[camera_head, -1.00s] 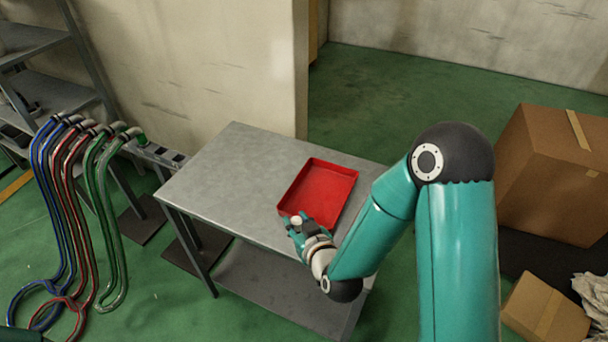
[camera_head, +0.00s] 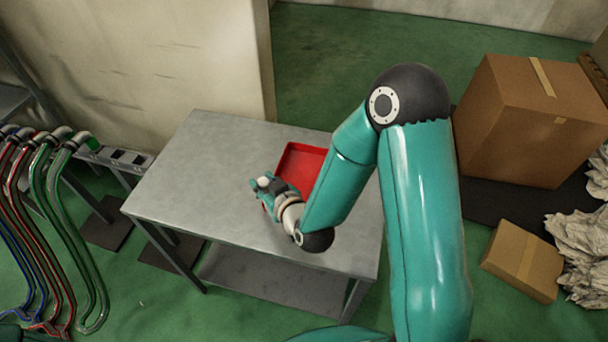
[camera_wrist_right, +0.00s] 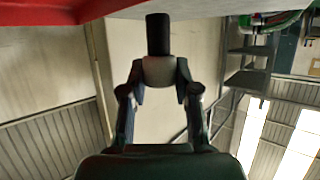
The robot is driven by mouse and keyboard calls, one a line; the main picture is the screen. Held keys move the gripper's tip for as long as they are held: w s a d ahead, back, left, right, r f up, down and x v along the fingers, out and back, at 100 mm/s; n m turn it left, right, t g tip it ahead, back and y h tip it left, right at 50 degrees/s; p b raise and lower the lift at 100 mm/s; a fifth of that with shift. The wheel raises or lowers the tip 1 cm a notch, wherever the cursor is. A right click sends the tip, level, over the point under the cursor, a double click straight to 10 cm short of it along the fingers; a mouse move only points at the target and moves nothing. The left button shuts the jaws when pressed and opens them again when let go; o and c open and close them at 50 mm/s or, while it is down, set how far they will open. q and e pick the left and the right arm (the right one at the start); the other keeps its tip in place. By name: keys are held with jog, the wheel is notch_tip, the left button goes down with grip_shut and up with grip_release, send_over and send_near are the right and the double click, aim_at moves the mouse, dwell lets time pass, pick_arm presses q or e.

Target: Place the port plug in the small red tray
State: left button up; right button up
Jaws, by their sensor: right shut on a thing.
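The port plug shows as a small pale piece (camera_head: 264,182) between the fingertips of my right gripper (camera_head: 266,187). In the right wrist view the plug has a black end (camera_wrist_right: 158,35) and a pale grey body (camera_wrist_right: 160,72), and both fingers of the right gripper (camera_wrist_right: 159,80) are shut on that body. The small red tray (camera_head: 304,160) lies on the metal table; my right arm hides part of it. The tray's red edge (camera_wrist_right: 60,10) crosses the top left of the wrist view. My left gripper is not in view.
The grey metal table (camera_head: 190,180) is bare left of the tray and has a lower shelf (camera_head: 250,275). Coloured hoses (camera_head: 60,215) hang at the left. Cardboard boxes (camera_head: 530,125) and crumpled paper (camera_head: 582,245) lie on the floor at right.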

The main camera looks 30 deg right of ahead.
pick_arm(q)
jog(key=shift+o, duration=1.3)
pick_arm(e)
jog(key=shift+w+a, duration=0.15)
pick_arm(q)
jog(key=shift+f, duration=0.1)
pick_arm(e)
jog(key=shift+w+a+r, duration=0.1)
jog(key=shift+w+r, duration=0.1)
jog(key=shift+r, duration=0.05)
notch_tip(320, 180, up, 5)
jog(key=w+n+y+b, duration=0.1)
jog(key=w+n+y, duration=0.1)
jog(key=w, duration=0.1)
notch_tip(320, 180, up, 9)
jog(key=n+g+y+b, duration=0.1)
jog(key=n+y+b, duration=0.2)
jog(key=b, duration=0.7)
send_over(307, 185)
notch_tip(307, 185, down, 19)
jog(key=b, duration=1.2)
jog(key=shift+f, duration=0.1)
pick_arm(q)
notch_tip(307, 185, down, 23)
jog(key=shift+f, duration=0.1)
